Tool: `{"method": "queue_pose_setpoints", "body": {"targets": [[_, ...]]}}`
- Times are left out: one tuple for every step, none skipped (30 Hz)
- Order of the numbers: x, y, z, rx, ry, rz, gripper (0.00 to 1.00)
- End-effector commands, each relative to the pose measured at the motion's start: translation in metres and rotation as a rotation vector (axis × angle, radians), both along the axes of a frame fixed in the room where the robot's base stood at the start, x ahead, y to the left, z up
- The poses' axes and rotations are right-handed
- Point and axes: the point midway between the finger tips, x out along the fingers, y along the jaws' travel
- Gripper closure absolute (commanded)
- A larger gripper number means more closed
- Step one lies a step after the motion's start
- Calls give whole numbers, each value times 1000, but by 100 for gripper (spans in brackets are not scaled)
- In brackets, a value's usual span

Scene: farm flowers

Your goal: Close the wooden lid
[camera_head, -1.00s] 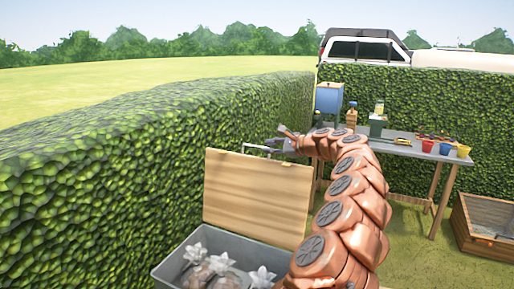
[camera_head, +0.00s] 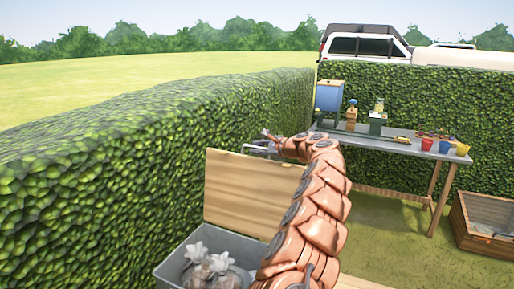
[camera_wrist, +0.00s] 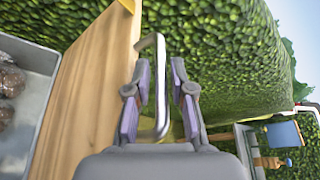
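The wooden lid (camera_head: 250,195) stands raised, tilted up from the grey box (camera_head: 178,266) in the head view. In the wrist view its wooden face (camera_wrist: 84,95) runs along the left. A bent metal handle (camera_wrist: 161,60) at the lid's edge reaches between the fingers of my gripper (camera_wrist: 159,98). The fingers are apart on either side of the handle, with gaps visible, so my gripper is open around it. My arm covers the lid's right side.
Several tied bags (camera_head: 212,268) lie in the box. A tall hedge (camera_head: 120,170) runs close behind and left of the lid. A work table (camera_head: 400,146) with pots and bottles stands at the back right. A wooden planter (camera_head: 462,224) sits on the grass.

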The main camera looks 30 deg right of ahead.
Motion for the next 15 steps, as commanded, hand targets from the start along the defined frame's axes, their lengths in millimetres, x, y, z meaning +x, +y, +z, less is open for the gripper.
{"method": "queue_pose_setpoints", "body": {"targets": [[2, 0, 0, -1, 0, 0, 77], [2, 1, 0, -1, 0, 0, 77], [3, 1, 0, -1, 0, 0, 77], [3, 1, 0, -1, 0, 0, 77], [3, 1, -1, -1, 0, 0, 77], [4, 1, -1, -1, 0, 0, 77], [4, 1, -1, -1, 0, 0, 77], [4, 1, -1, -1, 0, 0, 77], [4, 1, -1, -1, 0, 0, 77], [4, 1, -1, -1, 0, 0, 77], [4, 1, -1, -1, 0, 0, 77], [4, 1, -1, -1, 0, 0, 77], [4, 1, -1, -1, 0, 0, 79], [4, 1, -1, -1, 0, 0, 82], [4, 1, -1, -1, 0, 0, 87]]}}
